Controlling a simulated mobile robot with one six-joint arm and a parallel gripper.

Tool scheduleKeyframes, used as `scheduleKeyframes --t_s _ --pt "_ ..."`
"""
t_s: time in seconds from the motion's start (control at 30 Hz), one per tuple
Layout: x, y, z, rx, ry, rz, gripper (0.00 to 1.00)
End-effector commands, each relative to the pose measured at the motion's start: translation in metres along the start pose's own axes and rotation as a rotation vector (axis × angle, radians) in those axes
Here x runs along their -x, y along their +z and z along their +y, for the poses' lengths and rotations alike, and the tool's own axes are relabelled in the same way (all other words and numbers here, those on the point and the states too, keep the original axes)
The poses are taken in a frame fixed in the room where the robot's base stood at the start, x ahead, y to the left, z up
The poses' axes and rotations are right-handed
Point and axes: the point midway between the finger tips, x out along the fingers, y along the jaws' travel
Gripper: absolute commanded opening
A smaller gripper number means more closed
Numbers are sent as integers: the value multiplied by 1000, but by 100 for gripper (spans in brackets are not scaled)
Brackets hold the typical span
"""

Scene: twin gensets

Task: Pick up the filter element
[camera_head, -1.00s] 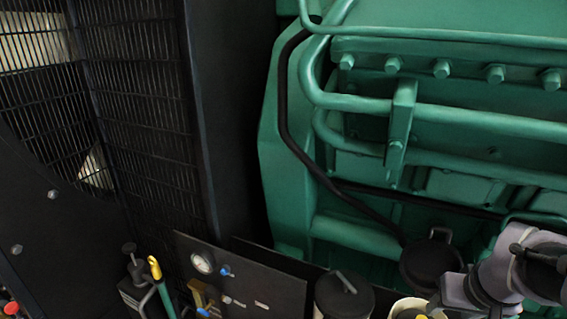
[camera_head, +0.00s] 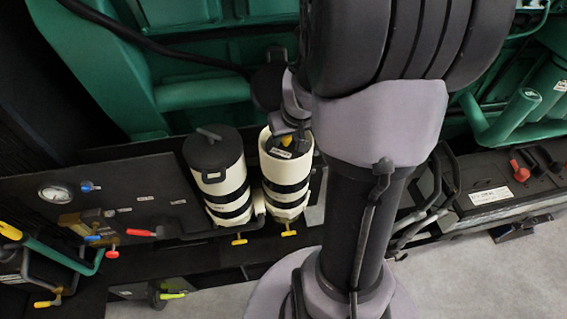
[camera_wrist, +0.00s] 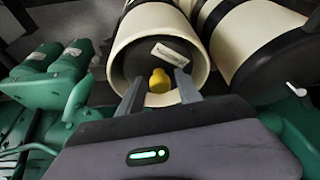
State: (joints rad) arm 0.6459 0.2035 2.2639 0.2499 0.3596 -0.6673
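The filter element is dark, with a yellow knob and a small white label on top. It sits inside the cream open canister (camera_head: 286,196) with black bands, where its dark top (camera_head: 298,149) shows at the mouth. In the wrist view the element (camera_wrist: 136,66) lies down in the round cream canister (camera_wrist: 124,46), with the yellow knob (camera_wrist: 159,81) near the lower side of the opening. My gripper (camera_wrist: 160,91) is open at the mouth, its two fingers apart on either side of the knob. Whether they touch it I cannot tell. My arm hides part of the head view.
A second cream canister (camera_head: 228,189) with a black lid stands close on the left. A panel with a gauge (camera_head: 55,194) is further left. A battery (camera_head: 494,183) is on the right. The green engine (camera_head: 200,92) is behind, and grey floor (camera_head: 458,278) is in front.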

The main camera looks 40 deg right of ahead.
Motion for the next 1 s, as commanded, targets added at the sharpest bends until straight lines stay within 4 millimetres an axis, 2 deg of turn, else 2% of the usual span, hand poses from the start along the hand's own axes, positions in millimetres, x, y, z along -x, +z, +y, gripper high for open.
scheduleKeyframes --t_s 0.03,0.17,0.2,1.0 --pt "0 0 0 0 0 0 29" --pt "0 0 0 0 0 0 3" --pt "0 0 0 0 0 0 0" --pt "0 0 0 0 0 0 0"
